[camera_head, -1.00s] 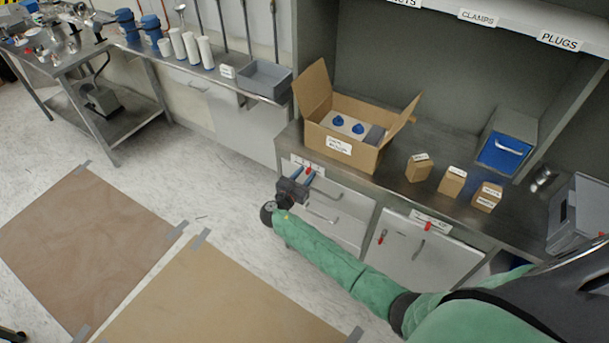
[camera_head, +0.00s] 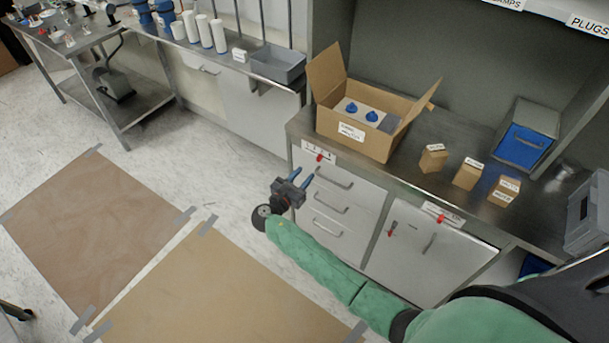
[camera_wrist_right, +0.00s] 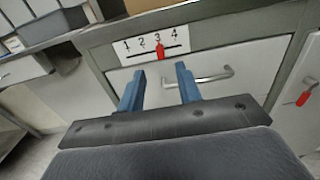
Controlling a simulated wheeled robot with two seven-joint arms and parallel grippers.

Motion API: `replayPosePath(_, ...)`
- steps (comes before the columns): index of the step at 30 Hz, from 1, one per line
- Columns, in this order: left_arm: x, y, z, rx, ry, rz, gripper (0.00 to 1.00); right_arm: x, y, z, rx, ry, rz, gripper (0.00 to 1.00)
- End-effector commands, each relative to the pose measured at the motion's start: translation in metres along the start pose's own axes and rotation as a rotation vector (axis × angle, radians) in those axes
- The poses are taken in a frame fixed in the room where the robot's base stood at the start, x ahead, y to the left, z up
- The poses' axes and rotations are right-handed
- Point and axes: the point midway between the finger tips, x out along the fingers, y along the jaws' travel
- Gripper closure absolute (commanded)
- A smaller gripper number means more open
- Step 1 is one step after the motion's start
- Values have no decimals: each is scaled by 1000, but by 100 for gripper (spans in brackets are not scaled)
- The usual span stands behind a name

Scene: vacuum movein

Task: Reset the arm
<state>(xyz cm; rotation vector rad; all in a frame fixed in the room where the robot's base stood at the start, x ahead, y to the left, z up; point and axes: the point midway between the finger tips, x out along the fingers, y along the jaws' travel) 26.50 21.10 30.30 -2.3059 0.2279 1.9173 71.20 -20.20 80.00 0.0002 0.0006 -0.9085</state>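My right arm comes in from the lower right in a green sleeve. Its gripper (camera_head: 294,180) is in front of the drawer cabinet, left of the drawer fronts. In the right wrist view the blue fingers (camera_wrist_right: 160,90) stand apart with nothing between them. Beyond them are a drawer handle (camera_wrist_right: 207,78) and a label numbered 1 to 4 (camera_wrist_right: 152,46) with a red pointer (camera_wrist_right: 160,51) near 3. The fingers look apart from the handle. My left gripper is not in view.
An open cardboard box (camera_head: 350,148) with blue-topped items stands on the metal counter (camera_head: 400,180). Small cartons (camera_head: 467,174) and a blue-fronted bin (camera_head: 523,145) are to its right. A left bench holds a grey tray (camera_head: 277,66). Brown mats (camera_head: 215,290) lie on open floor.

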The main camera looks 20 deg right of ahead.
Motion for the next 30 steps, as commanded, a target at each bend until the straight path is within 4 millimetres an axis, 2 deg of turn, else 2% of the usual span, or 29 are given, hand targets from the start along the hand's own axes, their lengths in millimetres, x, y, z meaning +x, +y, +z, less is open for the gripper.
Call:
replayPosePath(12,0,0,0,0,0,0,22,0,0,0,2,0,0,65)
replayPosePath(17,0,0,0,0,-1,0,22,0,1,0,85,0,4,65)
replayPosePath(20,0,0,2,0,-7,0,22,0,6,0,212,6,30,65)
replayPosePath(23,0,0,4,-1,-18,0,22,0,15,-10,380,65,68,65)
replayPosePath(26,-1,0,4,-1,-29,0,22,-3,26,-28,562,172,94,65)
replayPosePath(30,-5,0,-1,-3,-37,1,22,-5,40,-62,845,375,81,65)
